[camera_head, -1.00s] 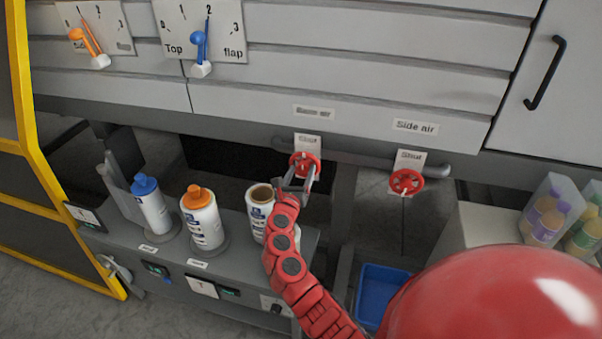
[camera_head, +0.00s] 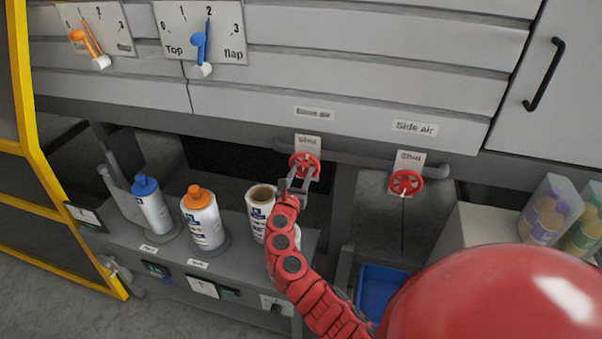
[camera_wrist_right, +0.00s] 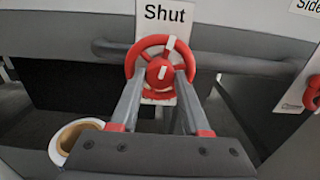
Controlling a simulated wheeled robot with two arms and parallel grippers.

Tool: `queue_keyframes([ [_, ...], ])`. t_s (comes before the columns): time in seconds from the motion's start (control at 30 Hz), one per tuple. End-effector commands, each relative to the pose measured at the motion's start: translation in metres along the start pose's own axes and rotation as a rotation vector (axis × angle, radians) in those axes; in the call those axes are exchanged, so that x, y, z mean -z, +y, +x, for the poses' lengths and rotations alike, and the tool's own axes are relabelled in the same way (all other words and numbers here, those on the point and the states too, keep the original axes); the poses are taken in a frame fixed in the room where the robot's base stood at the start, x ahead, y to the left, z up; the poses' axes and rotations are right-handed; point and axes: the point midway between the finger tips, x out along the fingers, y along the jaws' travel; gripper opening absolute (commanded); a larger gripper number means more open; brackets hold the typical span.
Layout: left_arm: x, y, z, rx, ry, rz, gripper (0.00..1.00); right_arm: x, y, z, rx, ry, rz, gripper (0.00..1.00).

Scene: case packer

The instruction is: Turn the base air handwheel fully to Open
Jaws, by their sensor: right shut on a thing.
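The red base air handwheel (camera_head: 304,160) sits on the pipe under the cabinet, below a "Shut" tag (camera_head: 307,142) and a blurred label (camera_head: 314,113). My right gripper (camera_head: 298,178) reaches up to it from below. In the right wrist view, its two grey fingers close on opposite sides of the handwheel (camera_wrist_right: 161,48). A white mark on the wheel's rim stands near the top, a little right of centre, close under the "Shut" tag (camera_wrist_right: 166,14). My left gripper is not in view.
A second red handwheel (camera_head: 406,184), labelled "Side air", is to the right. A blue bin (camera_head: 380,290) is below right.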

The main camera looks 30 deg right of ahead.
Motion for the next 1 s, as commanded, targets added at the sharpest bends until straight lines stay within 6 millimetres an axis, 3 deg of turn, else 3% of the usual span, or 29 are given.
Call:
queue_keyframes([
  [0.47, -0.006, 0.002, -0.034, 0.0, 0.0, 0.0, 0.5, 0.003, 0.0, 0.0, -0.002, -0.004, 0.452, 0.0],
  [1.0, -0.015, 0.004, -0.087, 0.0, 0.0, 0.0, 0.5, 0.006, -0.002, 0.0, 0.0, -0.003, 0.963, 0.0],
])
